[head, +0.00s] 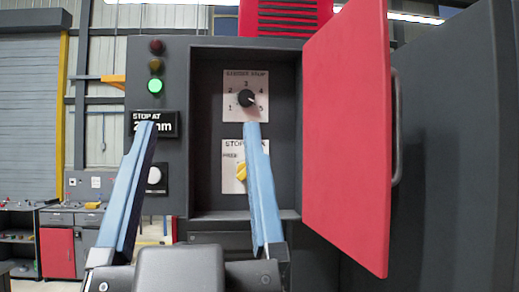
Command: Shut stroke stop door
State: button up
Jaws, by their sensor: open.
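The red stroke stop door (346,130) stands open, swung out toward me from the right side of a recessed grey box (204,110). Its inner face shows, and a grey handle (397,130) sticks out past its free edge on the right. Inside the recess are a black knob (245,98) on a numbered white plate and a yellow knob (241,172) on a second plate. My gripper (200,127) is open and empty, its two blue fingers spread in front of the panel. The right finger covers part of the lower plate. The gripper is left of the door, apart from it.
A panel left of the recess has a lit green lamp (155,87), a black display (158,123) partly hidden by my left finger, and a round white button (154,175). A dark cabinet (455,170) stands right of the door. A red-fronted workbench (57,252) is at the far left.

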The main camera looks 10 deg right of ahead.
aim_at(352, 109)
jog(key=l+u, duration=0.15)
jog(key=l, duration=0.35)
jog(key=k+l+u, duration=0.1)
jog(key=l, duration=0.35)
jog(key=k+l+u, duration=0.15)
jog(key=l, duration=0.35)
jog(key=k+l+u, duration=0.2)
jog(key=u, duration=0.4)
